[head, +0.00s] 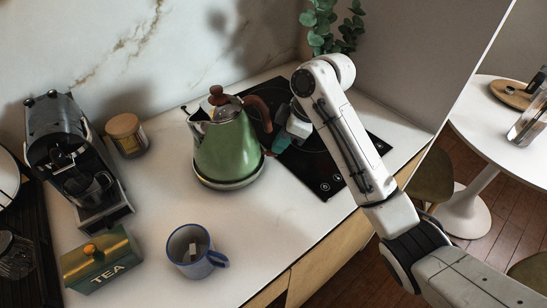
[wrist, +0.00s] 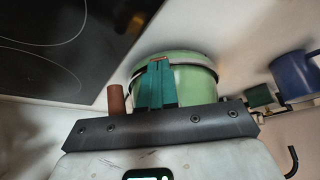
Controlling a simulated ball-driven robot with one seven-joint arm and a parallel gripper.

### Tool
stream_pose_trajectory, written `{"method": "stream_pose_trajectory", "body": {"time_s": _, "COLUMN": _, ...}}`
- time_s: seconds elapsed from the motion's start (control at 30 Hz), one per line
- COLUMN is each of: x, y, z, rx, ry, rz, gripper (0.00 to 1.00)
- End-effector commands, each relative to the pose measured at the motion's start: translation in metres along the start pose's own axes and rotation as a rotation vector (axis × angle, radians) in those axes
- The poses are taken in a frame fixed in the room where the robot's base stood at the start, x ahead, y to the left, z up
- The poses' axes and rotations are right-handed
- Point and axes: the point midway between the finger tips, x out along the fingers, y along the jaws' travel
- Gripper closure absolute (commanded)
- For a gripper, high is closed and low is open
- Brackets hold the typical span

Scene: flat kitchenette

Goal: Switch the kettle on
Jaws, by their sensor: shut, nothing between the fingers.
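The green kettle (head: 226,152) stands upright on its round base (head: 229,182) on the counter, with its brown handle (head: 259,108) toward my arm. My gripper (head: 279,146) is low at the kettle's right side, by the base, with its teal fingers together and empty. In the wrist view the shut fingers (wrist: 156,66) overlap the green kettle (wrist: 196,80), and the brown handle end (wrist: 117,100) shows to their left.
A black cooktop (head: 325,187) lies under and beside my arm. A blue mug (head: 187,262), a green tea tin (head: 101,265), a candle jar (head: 128,137) and a coffee machine (head: 65,150) stand left and in front. Counter is clear between the kettle and the mug.

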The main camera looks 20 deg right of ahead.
Motion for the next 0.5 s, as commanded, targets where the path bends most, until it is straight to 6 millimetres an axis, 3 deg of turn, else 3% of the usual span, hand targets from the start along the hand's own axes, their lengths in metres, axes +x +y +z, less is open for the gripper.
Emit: {"method": "stream_pose_trajectory", "body": {"time_s": 0.5, "x": 0.0087, "y": -0.0002, "z": 0.0034, "rx": 0.001, "ry": -0.001, "rz": -0.001, "gripper": 1.00}}
